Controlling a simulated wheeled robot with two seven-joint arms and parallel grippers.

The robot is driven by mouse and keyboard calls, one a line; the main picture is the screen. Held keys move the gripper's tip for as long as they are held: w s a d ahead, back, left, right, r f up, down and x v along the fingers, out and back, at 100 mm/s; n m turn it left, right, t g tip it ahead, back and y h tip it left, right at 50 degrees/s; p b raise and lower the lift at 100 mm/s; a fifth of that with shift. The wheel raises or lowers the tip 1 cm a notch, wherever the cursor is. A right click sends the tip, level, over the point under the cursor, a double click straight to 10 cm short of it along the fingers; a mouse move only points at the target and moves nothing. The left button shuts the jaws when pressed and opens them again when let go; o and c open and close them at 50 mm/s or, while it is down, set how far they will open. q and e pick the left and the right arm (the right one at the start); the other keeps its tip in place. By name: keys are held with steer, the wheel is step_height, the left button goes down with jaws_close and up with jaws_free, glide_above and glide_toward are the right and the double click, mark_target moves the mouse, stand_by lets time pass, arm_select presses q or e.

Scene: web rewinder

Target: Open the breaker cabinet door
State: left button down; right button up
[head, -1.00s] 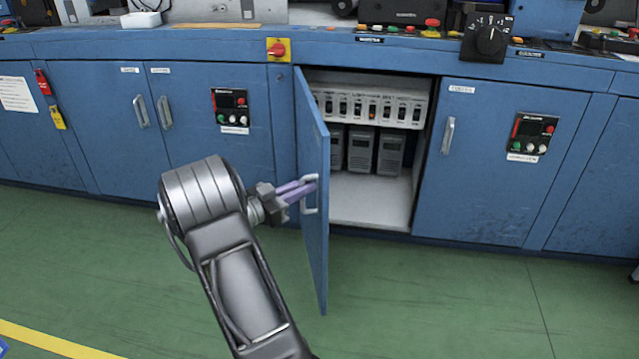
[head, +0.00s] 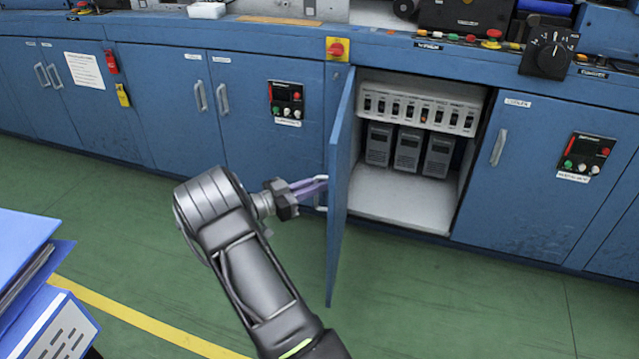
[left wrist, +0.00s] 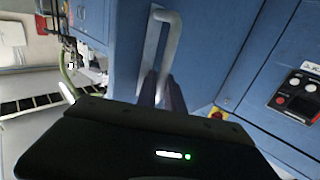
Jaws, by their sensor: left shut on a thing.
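The blue breaker cabinet door (head: 341,185) stands swung out from the cabinet front, seen nearly edge-on in the head view. Behind it the cabinet interior shows a row of breakers (head: 420,110) and grey boxes below. My left gripper (head: 318,187) is shut on the door's metal handle (head: 322,208), on the door's left-facing side. In the left wrist view the handle (left wrist: 172,38) runs down to the purple fingers (left wrist: 162,92), and the door's blue face (left wrist: 128,45) lies behind it. My right gripper is not in view.
Closed blue cabinets with handles and button panels (head: 286,100) line both sides. A red and yellow switch (head: 338,48) sits above the door. Blue binders (head: 25,260) stand at the lower left. The green floor (head: 450,300) in front is clear.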

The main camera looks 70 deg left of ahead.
arm_select(q)
steer(key=shift+w, duration=0.1)
steer(key=c, duration=1.8)
jaws_free()
steer(key=shift+o, duration=0.2)
